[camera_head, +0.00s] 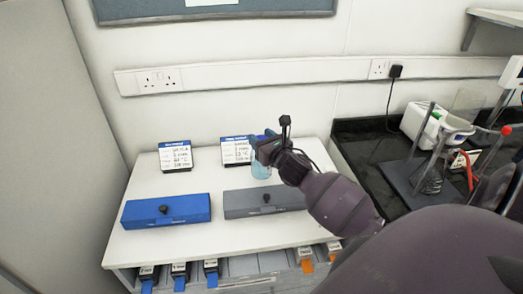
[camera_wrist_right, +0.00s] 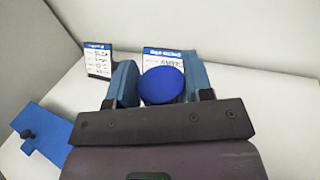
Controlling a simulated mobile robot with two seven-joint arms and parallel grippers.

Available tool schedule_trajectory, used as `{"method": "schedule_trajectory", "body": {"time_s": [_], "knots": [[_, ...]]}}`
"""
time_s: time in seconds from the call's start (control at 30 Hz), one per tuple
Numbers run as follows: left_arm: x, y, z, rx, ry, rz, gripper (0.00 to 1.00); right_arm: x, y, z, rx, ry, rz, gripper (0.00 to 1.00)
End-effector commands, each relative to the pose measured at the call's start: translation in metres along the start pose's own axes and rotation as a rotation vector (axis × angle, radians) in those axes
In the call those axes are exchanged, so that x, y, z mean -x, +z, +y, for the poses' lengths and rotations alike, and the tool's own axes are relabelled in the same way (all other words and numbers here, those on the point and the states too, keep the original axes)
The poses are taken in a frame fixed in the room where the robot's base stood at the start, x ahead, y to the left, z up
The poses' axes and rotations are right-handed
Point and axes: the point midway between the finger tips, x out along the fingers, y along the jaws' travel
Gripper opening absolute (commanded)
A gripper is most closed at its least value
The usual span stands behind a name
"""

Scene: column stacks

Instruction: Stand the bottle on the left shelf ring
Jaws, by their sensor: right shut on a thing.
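The bottle (camera_head: 261,170) is pale translucent blue. It stands upright at the back right of the white shelf top, in front of the right label card. Its round blue cap (camera_wrist_right: 162,85) shows from above in the right wrist view. My right gripper (camera_head: 266,143) is shut on the bottle near its top, with one blue finger on each side of the cap (camera_wrist_right: 162,88). I cannot tell whether the bottle's base touches the shelf. I cannot make out a ring in front of the left label card (camera_head: 176,157). My left gripper is not in view.
A blue flat case (camera_head: 166,211) lies front left and a grey one (camera_head: 263,200) front right, each with a black knob. The right label card (camera_head: 236,150) stands behind the bottle. The white shelf top (camera_head: 205,180) is clear between the cards. A black bench with apparatus (camera_head: 430,165) is right.

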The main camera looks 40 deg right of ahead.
Motion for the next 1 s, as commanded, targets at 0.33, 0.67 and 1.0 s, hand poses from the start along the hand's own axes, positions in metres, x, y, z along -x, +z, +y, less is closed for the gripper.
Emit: {"method": "schedule_trajectory", "body": {"time_s": [0.33,0.67,1.0], "knots": [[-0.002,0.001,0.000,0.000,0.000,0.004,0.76,0.000,-0.033,0.000,-0.002,-0.001,-0.001,0.00],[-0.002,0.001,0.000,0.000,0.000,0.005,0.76,0.000,-0.038,0.000,0.001,0.001,-0.002,0.00],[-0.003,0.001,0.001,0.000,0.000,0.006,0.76,0.000,-0.041,0.000,0.000,0.000,0.000,0.72]]}}
